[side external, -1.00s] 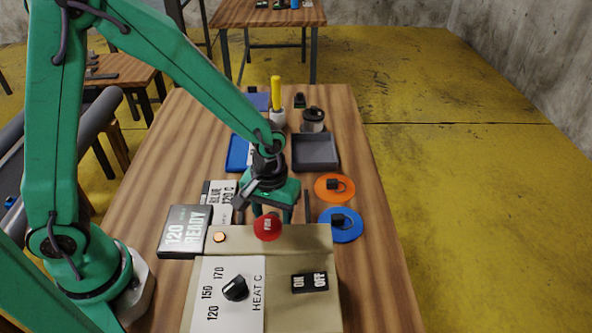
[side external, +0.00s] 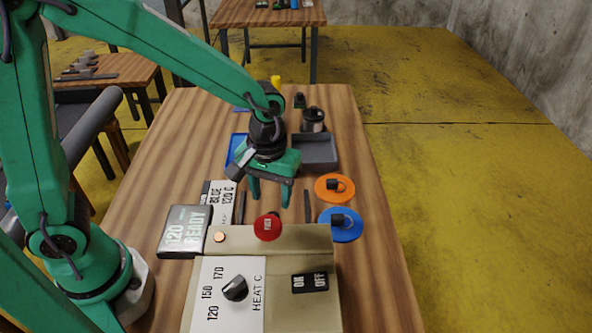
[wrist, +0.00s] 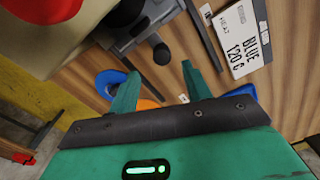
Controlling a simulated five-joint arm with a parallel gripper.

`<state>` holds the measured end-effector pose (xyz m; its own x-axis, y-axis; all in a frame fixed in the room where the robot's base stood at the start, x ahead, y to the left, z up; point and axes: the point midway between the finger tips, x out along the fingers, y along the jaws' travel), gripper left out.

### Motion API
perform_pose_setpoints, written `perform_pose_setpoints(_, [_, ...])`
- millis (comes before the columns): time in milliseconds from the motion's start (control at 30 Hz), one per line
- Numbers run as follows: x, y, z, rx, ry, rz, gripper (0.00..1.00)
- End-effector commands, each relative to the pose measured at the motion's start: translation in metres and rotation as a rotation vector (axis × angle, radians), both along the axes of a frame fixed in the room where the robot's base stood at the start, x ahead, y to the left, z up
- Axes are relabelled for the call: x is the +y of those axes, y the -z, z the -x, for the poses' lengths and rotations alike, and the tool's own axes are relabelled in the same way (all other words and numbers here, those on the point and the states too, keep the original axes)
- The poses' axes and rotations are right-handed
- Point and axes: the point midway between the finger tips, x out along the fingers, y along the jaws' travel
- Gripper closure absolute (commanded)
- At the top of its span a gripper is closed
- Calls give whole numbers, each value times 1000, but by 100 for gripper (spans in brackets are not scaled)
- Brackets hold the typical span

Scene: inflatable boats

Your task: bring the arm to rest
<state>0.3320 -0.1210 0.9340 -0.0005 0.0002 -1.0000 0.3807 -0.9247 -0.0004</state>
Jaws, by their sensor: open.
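My green gripper (side external: 270,190) hangs over the wooden table (side external: 185,135), above and behind the beige heater box (side external: 270,310). Its two fingers point down and stand apart with nothing between them. In the wrist view the open fingers of my gripper (wrist: 165,85) also show, with the table below them. My arm reaches in from the left, bent at the elbow.
The box carries a red button (side external: 267,228), a heat knob (side external: 235,288) and an ON/OFF switch (side external: 310,282). Left of it are a "120 READY" display (side external: 184,231) and a "BLUE 120 C" card (side external: 220,190). Orange (side external: 328,195) and blue (side external: 345,232) discs lie right. A grey tray (side external: 316,153) stands behind.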

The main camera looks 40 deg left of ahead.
Motion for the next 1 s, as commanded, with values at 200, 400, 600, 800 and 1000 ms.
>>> perform_pose_setpoints(200, [2, -3, 0, -7, 4, 2, 52])
perform_pose_setpoints(400, [13, -21, 4, -45, 32, 14, 52])
perform_pose_setpoints(600, [34, -52, 13, -116, 84, 26, 52])
perform_pose_setpoints(800, [57, -81, 28, -198, 149, 28, 52])
perform_pose_setpoints(1000, [78, -106, 48, -280, 213, 13, 52])
